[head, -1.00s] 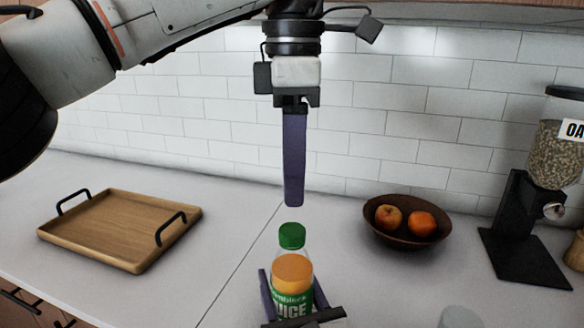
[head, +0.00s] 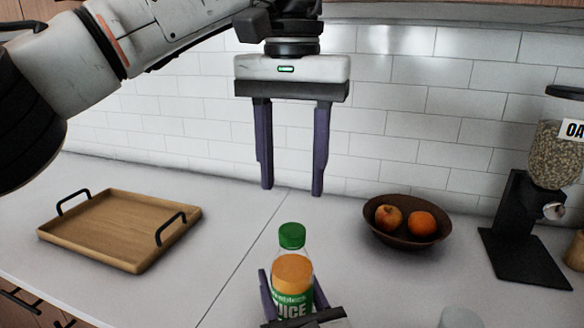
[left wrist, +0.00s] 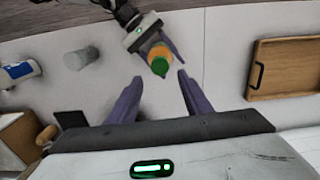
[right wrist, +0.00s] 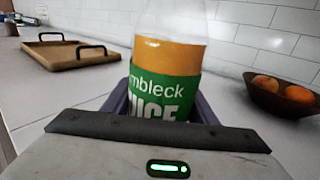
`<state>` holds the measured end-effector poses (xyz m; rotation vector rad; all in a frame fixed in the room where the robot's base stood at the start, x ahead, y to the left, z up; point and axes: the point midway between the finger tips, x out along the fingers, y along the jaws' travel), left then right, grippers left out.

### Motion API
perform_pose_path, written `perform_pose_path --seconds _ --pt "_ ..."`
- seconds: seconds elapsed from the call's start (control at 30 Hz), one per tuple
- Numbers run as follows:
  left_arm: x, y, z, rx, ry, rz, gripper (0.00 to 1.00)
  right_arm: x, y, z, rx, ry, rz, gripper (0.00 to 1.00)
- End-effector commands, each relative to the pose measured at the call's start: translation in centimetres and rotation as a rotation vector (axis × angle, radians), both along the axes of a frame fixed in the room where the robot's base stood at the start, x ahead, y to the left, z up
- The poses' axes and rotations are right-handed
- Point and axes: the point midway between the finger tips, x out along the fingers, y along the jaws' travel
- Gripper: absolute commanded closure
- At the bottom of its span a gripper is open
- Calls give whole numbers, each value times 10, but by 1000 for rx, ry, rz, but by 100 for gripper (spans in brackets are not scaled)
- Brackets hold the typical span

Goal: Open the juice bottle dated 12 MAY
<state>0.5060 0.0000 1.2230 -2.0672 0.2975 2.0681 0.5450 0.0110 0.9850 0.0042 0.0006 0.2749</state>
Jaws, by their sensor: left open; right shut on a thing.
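A clear juice bottle (head: 292,275) with a green cap (head: 292,235), orange juice and a green "JUICE" label stands upright in the head view. My right gripper (head: 293,300) is shut on its lower body, and the label shows close up in the right wrist view (right wrist: 165,95). No date can be read on it. My left gripper (head: 292,188) is open and empty, pointing down above and behind the cap, with clear space between. In the left wrist view the green cap (left wrist: 158,62) lies ahead, between the left fingertips.
A wooden tray (head: 75,238) with black handles lies at the left. A brown bowl (head: 405,236) with fruit and an oat dispenser (head: 530,210) stand at the right. A pale cup (head: 460,318) is at the front right. The tiled wall is behind.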

Motion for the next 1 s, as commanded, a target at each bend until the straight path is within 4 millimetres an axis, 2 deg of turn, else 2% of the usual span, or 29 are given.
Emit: perform_pose_path --seconds 0.17,0.4,0.6,0.73,1.0 --pt "1 1 -12 1 1 -33 55 0 0 -1 -1 2 0 100" --pt "0 1 -50 1 2 -31 55 0 0 -1 -1 2 0 100" --pt "0 1 -73 0 0 -28 55 0 0 -1 0 2 0 100" --pt "0 1 -79 0 0 -27 55 0 0 -1 0 2 0 100" --pt "0 0 -80 0 -1 -27 57 0 0 -1 0 2 0 100"
